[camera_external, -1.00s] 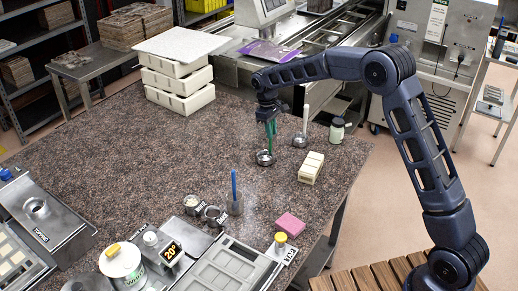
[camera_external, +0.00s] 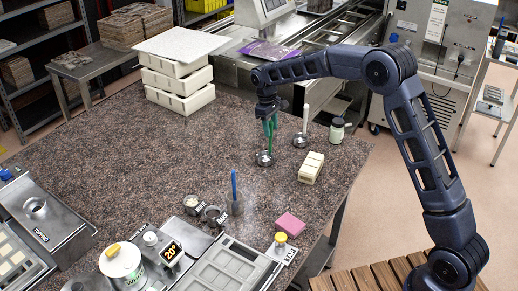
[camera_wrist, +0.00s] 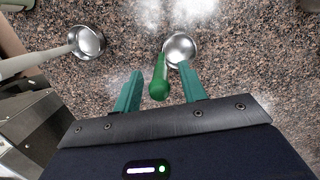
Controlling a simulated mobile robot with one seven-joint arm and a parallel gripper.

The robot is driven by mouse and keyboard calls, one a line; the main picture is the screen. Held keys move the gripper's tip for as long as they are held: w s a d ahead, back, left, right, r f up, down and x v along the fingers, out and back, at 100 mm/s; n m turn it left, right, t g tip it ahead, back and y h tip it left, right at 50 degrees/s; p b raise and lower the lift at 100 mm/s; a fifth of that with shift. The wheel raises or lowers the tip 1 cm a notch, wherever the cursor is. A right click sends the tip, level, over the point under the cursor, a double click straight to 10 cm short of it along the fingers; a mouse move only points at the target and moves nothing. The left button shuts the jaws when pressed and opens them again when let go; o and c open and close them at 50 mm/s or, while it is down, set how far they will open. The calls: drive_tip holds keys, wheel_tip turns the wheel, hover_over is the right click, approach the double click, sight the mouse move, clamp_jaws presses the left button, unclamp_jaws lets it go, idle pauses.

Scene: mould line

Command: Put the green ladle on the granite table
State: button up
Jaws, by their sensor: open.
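The green ladle has a bright green handle (camera_wrist: 158,80) and a round steel bowl (camera_wrist: 179,49). Its bowl (camera_external: 264,160) is on the granite table (camera_external: 130,150), and its handle stands up steeply. My gripper (camera_external: 270,130) is above the bowl with its teal fingers pointing down. In the wrist view my gripper (camera_wrist: 160,70) is open, with the handle between its two fingers and a gap visible on each side. In the external view the fingers and handle overlap, so the handle is partly hidden.
A second ladle with a pale handle (camera_external: 306,118) stands just right. A cream block (camera_external: 311,168) and a lidded jar (camera_external: 337,130) are near the right edge. Stacked white trays (camera_external: 178,90) stand at the back left. The table's left middle is clear.

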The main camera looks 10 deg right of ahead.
wheel_tip(320, 180, up, 10)
drive_tip(key=w+a, duration=0.1)
drive_tip(key=s+d+r+m+t+y, duration=0.1)
drive_tip(key=s+d+r+m, duration=0.1)
drive_tip(key=s+d+r, duration=0.7)
drive_tip(key=s+d+r+m+t, duration=0.2)
drive_tip(key=s+d+r, duration=0.4)
drive_tip(key=s+d, duration=0.65)
drive_tip(key=s+d+f+m+t, duration=0.1)
drive_tip(key=s+d+f, duration=0.1)
drive_tip(key=s+d, duration=0.3)
drive_tip(key=s+d+f+m+t, duration=0.1)
drive_tip(key=s+d, duration=0.4)
drive_tip(key=s, duration=0.7)
drive_tip(key=s+d+f+m, duration=0.3)
drive_tip(key=s+d+f, duration=0.2)
drive_tip(key=s, duration=0.3)
drive_tip(key=shift+s+t, duration=0.35)
drive_tip(key=shift+t, duration=0.05)
